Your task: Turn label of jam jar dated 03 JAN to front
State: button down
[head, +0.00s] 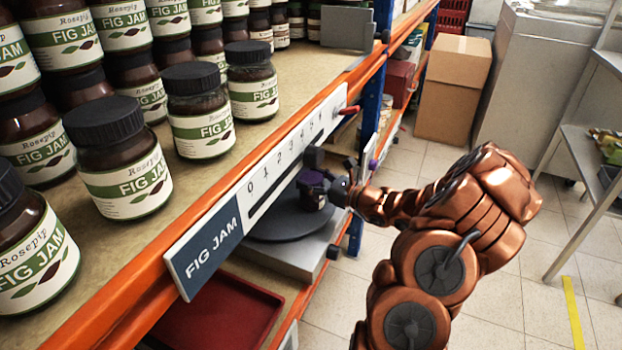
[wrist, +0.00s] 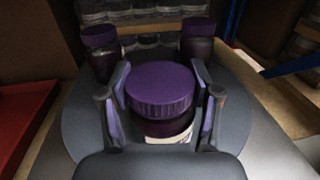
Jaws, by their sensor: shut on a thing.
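A jar with a purple lid (wrist: 160,86) stands upright between the fingers of my gripper (wrist: 161,105) in the wrist view. My gripper is shut on it. Part of its white label (wrist: 180,138) shows low on the side facing the wrist camera, mostly toward the right; no date can be read. The jar stands over a dark grey round turntable (wrist: 75,125), which also shows in the head view (head: 275,226). In the head view my gripper (head: 318,186) is below the shelf edge and largely hides the jar.
Two more purple-lidded jars, left (wrist: 100,38) and right (wrist: 198,30), stand close behind. A red tray (head: 222,312) lies left of the turntable. The orange shelf beam (head: 130,290) runs above, with fig jam jars (head: 120,160) on its shelf.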

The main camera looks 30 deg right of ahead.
jog(key=shift+c, duration=0.8)
grip_release()
jog(key=shift+f, duration=0.1)
jog(key=v, duration=1.2)
